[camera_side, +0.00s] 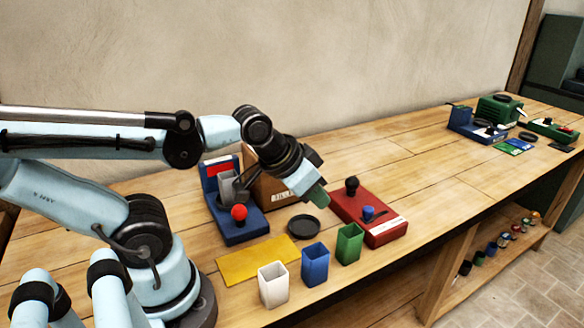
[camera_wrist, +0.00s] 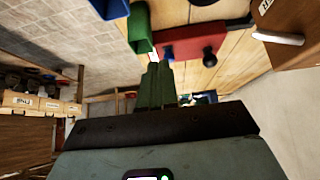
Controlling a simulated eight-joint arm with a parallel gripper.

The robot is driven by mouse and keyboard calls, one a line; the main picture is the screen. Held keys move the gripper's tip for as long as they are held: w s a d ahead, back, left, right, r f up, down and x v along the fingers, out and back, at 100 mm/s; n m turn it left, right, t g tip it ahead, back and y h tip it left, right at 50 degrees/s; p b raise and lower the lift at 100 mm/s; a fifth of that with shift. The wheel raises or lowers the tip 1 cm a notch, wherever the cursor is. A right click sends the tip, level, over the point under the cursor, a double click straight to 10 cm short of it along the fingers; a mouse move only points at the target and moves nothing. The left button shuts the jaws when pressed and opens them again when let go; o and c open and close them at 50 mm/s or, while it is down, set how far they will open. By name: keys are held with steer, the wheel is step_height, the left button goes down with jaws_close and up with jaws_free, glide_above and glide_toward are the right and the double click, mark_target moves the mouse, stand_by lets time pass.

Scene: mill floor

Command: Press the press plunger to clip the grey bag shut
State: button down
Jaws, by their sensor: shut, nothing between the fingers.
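A blue stand (camera_side: 236,229) at the left of the bench carries a grey piece (camera_side: 228,186), perhaps the grey bag, and a red ball knob (camera_side: 239,212). A red base (camera_side: 385,233) to its right bears a black knob (camera_side: 352,184) and a small blue knob (camera_side: 368,213). I cannot tell which of these is the press plunger. My gripper (camera_side: 318,197), with green fingers, is shut and empty above the bench between the two. In the wrist view the shut fingers (camera_wrist: 156,86) appear beside the red base (camera_wrist: 190,42) and its black knob (camera_wrist: 209,57), touching nothing I can make out.
White (camera_side: 273,285), blue (camera_side: 315,265) and green (camera_side: 349,243) cups stand along the front edge. A yellow mat (camera_side: 250,263) and black dish (camera_side: 303,227) lie behind them. A wooden box (camera_side: 268,190) stands behind my gripper. The bench is clear right of the red base until the far equipment (camera_side: 475,125).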

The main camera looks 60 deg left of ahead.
stand_by(0.6)
step_height(320, 180, up, 4)
steer(key=r+n+g+y, duration=0.1)
steer(key=n+g+y, duration=0.65)
steer(key=n, duration=0.25)
glide_above(241, 208)
steer(key=shift+s+f+g, duration=0.1)
steer(key=shift+f+g, duration=0.15)
steer(key=shift+g, duration=0.1)
steer(key=shift+f, duration=4.4)
steer(key=shift+f, duration=0.15)
steer(key=shift+f, duration=0.3)
